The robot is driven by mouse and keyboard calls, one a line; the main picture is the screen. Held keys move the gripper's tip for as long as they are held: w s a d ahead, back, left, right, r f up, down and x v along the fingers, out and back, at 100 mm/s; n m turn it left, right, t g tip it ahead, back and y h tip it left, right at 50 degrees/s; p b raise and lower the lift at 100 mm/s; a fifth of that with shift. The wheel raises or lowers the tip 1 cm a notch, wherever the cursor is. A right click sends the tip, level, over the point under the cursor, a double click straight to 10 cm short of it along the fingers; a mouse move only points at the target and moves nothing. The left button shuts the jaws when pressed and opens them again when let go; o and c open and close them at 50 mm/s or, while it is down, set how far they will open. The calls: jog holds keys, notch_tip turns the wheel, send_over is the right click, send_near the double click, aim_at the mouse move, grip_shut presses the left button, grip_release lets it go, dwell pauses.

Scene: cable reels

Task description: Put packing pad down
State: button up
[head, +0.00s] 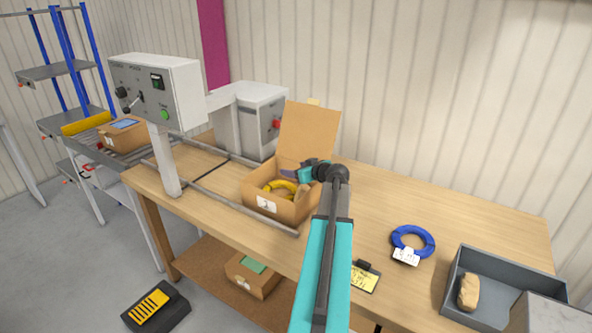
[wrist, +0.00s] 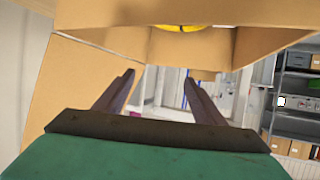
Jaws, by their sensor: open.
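An open cardboard box (head: 270,205) with a raised lid stands on the bench, a white label on its front. A yellow coil (head: 279,186) lies inside, and a sliver of yellow shows in the wrist view (wrist: 181,28). A tan lump, apparently a packing pad (head: 302,192), is at the box's right inside, partly hidden by my arm. Another tan pad (head: 469,292) lies in the grey bin (head: 455,277). My gripper (head: 289,172) is over the box opening. In the wrist view its fingers (wrist: 157,78) are apart with nothing between them.
A blue coil (head: 413,242) with a tag and a yellow card (head: 364,277) lie on the bench right of my arm. A control box on a post (head: 158,95) and a grey machine (head: 260,118) stand left and behind.

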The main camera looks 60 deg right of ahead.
jog(key=shift+r+p, duration=0.45)
jog(key=shift+p, duration=0.25)
jog(key=b+v, duration=0.3)
jog(key=v, duration=0.9)
jog(key=shift+r, duration=0.25)
jog(key=shift+w, duration=0.1)
